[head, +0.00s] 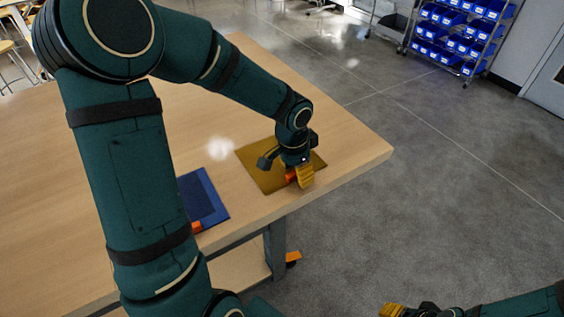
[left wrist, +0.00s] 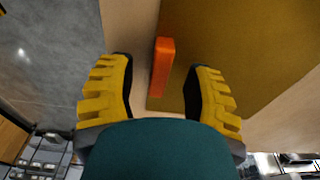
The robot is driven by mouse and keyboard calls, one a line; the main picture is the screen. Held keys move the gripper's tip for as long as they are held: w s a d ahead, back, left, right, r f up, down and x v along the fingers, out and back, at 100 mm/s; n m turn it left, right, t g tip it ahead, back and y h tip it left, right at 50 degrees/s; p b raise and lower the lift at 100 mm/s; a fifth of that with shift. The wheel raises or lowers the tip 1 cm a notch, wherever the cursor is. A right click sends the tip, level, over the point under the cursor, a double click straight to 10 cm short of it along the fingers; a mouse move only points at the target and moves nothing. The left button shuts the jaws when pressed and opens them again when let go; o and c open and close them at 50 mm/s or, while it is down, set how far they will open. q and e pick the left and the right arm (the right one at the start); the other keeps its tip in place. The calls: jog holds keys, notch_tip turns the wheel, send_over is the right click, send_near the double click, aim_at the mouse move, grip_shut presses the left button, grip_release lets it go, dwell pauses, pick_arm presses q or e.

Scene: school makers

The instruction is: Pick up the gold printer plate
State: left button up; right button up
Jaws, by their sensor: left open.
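The gold printer plate (head: 258,170) lies flat on the wooden table near its right end. It also shows in the left wrist view (left wrist: 230,40), with an orange tab (left wrist: 162,66) at its edge. My left gripper (head: 302,176) is over the plate's front edge, by the orange tab (head: 291,175). In the left wrist view its yellow fingers (left wrist: 158,92) are apart, and the tab shows between them with nothing clamped. The gripper hides part of the plate in the head view. My right gripper (head: 392,310) is at the bottom edge, away from the table, and its jaws are unclear.
A blue plate (head: 205,196) with an orange tab lies on the table (head: 350,150) left of the gold one, partly behind my left arm. The table's front edge runs close by the gold plate. A rack of blue bins (head: 455,35) stands far off on open grey floor.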

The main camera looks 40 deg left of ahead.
pick_arm(q)
jog(key=shift+f, duration=0.45)
grip_shut()
jog(key=shift+r, duration=0.1)
